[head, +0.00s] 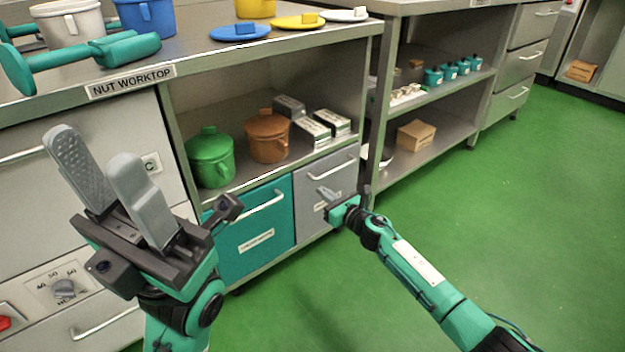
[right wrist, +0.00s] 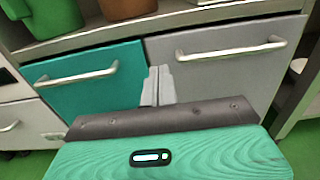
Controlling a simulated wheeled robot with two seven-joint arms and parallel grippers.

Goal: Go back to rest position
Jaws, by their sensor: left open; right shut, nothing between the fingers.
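My left gripper (head: 110,185) is open and empty. It is raised at the left of the head view, in front of the nut worktop's drawers. My right gripper (head: 325,192) is shut and empty. It is in front of the grey drawer (head: 310,215), near the teal drawer (head: 240,250). In the right wrist view its closed fingers (right wrist: 154,85) point at the gap between the teal drawer (right wrist: 85,95) and the grey drawer (right wrist: 225,70). I cannot tell whether the fingertips touch the drawer fronts. Both drawers look shut.
A green pot (head: 210,160), a brown pot (head: 267,138) and several boxes stand on the shelf above the drawers. Pots, lids and a teal tool (head: 125,48) lie on the worktop (head: 190,45). The green floor (head: 530,220) on the right is clear.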

